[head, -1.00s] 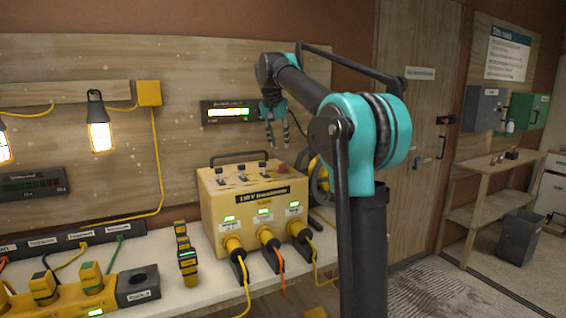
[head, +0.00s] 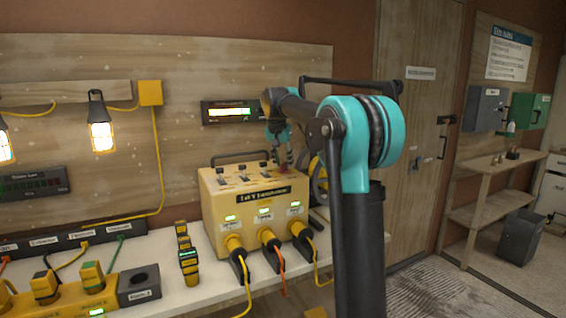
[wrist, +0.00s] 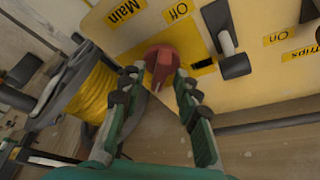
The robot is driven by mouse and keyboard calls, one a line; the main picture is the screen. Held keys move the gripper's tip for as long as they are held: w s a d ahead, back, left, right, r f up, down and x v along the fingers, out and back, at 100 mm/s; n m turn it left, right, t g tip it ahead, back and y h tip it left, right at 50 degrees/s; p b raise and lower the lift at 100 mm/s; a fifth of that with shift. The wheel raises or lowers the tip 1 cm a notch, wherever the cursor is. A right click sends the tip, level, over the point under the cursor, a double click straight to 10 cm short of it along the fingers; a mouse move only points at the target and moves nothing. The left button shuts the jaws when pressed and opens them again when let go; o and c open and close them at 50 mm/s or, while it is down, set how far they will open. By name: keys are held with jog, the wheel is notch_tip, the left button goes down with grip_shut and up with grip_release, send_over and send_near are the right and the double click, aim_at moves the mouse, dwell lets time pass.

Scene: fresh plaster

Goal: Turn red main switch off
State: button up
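The red main switch (wrist: 163,62) is a rotary knob on the yellow transformer box, beside a "Main" label (wrist: 125,12) and an "Off" label (wrist: 179,11). Its raised grip points toward the bottom of the wrist view. My gripper (wrist: 158,76) is open, with one green finger on each side of the knob; I cannot tell whether they touch it. In the head view my gripper (head: 283,163) is over the right end of the top of the transformer box (head: 215,212), largely hiding the knob.
Black toggle levers (wrist: 226,42) stand close to the knob. A yellow cable coil (wrist: 94,93) is beside the box. Three plugs with cables (head: 269,237) stick out of the box's front. A lit display (head: 231,112) hangs on the wall behind.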

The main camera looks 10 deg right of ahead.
grip_shut()
jog(key=n, duration=0.2)
jog(key=n+y, duration=0.1)
jog(key=n, duration=0.1)
jog(key=shift+d+t, duration=0.2)
jog(key=shift+t, duration=0.1)
jog(key=n+y, duration=0.1)
jog(key=n, duration=0.2)
jog(key=shift+n+y, duration=0.3)
jog(key=shift+y, duration=0.1)
jog(key=n+y, duration=0.1)
jog(key=n, duration=0.1)
jog(key=n+g+y, duration=0.1)
jog(key=n, duration=0.2)
jog(key=shift+w+d, duration=0.1)
jog(key=shift+d, duration=0.1)
jog(key=n+g+y, duration=0.1)
jog(key=n, duration=0.4)
jog(key=shift+n+g, duration=0.3)
